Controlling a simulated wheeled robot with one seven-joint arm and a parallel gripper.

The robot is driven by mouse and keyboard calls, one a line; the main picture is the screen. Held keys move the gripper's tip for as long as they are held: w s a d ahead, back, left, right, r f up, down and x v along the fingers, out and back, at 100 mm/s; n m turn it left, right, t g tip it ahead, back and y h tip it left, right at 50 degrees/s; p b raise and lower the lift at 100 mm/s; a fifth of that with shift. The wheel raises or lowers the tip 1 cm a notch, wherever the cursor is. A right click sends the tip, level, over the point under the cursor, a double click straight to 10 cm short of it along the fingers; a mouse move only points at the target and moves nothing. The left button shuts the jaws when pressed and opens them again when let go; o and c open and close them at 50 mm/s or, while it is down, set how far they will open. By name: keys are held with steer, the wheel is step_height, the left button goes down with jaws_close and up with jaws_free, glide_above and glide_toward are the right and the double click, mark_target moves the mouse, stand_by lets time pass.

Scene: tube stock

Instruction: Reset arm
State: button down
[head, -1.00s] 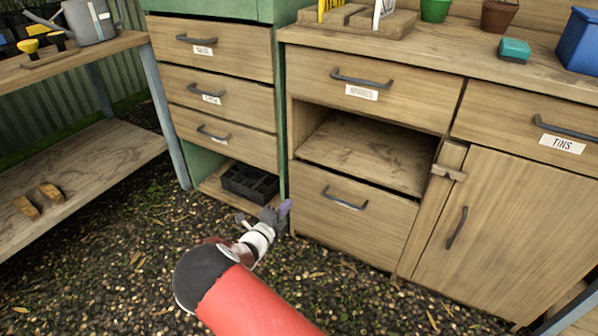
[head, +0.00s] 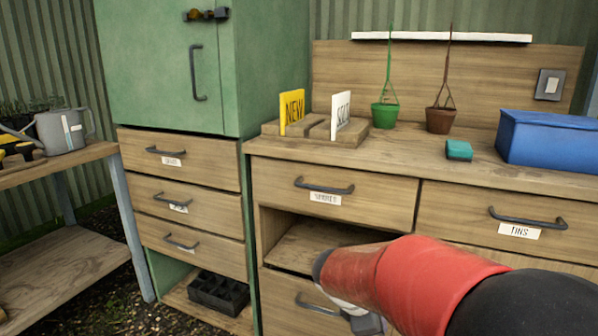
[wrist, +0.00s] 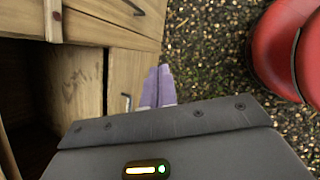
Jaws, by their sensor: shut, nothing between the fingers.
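My gripper (wrist: 158,86) shows in the wrist view as two purple fingertips pressed together, with nothing between them. They stand in front of the wooden bench's fronts, with pebbled ground beside them. In the head view my red arm (head: 425,280) reaches in from the lower right across the bench front. Only a grey part of the hand shows below it, near the lower drawer (head: 290,300), and the fingers are hidden there.
The open shelf bay (head: 300,245) and lower drawer are partly covered by my arm. A black tray (head: 218,292) sits low in the green cabinet (head: 165,80).

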steer(key=s+r+m+t+y, duration=0.1)
steer(key=s+r+m+y, duration=0.2)
steer(key=s+m, duration=0.5)
steer(key=s+r+m+t+y, duration=0.1)
steer(key=s+r+m+y, duration=0.2)
steer(key=s+m, duration=0.5)
steer(key=shift+s+a+r+m+t, duration=0.4)
steer(key=shift+s+r, duration=0.15)
steer(key=shift+s, duration=0.85)
